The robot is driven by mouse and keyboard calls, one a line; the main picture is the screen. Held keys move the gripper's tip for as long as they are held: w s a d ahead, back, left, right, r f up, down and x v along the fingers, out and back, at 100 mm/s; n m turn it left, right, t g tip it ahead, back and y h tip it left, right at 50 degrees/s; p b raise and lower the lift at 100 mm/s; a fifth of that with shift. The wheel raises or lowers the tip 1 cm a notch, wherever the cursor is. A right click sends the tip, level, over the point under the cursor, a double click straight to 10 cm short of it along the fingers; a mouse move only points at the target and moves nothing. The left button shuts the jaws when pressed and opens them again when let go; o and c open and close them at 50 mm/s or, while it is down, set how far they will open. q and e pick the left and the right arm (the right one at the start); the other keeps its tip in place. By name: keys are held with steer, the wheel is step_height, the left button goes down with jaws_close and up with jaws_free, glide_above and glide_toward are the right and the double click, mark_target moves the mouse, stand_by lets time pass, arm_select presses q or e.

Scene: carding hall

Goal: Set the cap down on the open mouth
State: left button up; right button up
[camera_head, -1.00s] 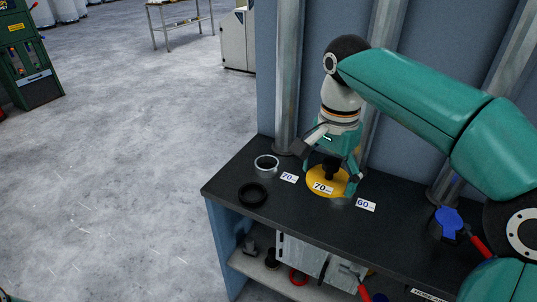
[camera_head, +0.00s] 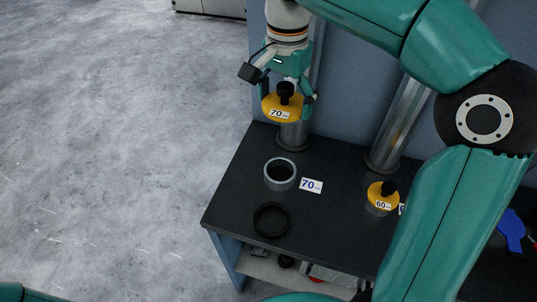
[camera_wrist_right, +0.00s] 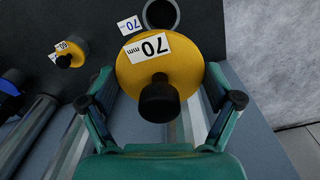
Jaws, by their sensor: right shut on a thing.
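My right gripper (camera_head: 288,97) is shut on the yellow cap (camera_head: 270,102), which has a black knob and a "70" label. The cap hangs in the air above the back of the bench, its label facing the head camera. In the right wrist view the cap (camera_wrist_right: 138,65) lies between the two fingers, knob toward that camera. The open mouth (camera_head: 267,179) is a short grey ring-like pipe on the bench, below the cap in the head view and apart from it. In the right wrist view the mouth (camera_wrist_right: 176,10) is partly hidden behind the cap. My left gripper is not in view.
A "70" tag (camera_head: 311,185) lies right of the mouth. A black ring (camera_head: 257,221) lies in front. A smaller yellow cap (camera_head: 376,201) marked "60" stands to the right. A metal post (camera_head: 293,134) rises at the back edge of the dark bench (camera_head: 335,228).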

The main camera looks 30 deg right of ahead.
steer(key=shift+w+f+b, duration=0.1)
steer(key=shift+f+b, duration=0.25)
steer(key=shift+f, duration=9.45)
steer(key=shift+f+b, duration=0.6)
steer(key=shift+b, duration=0.05)
steer(key=o, duration=1)
steer(key=shift+r, duration=0.15)
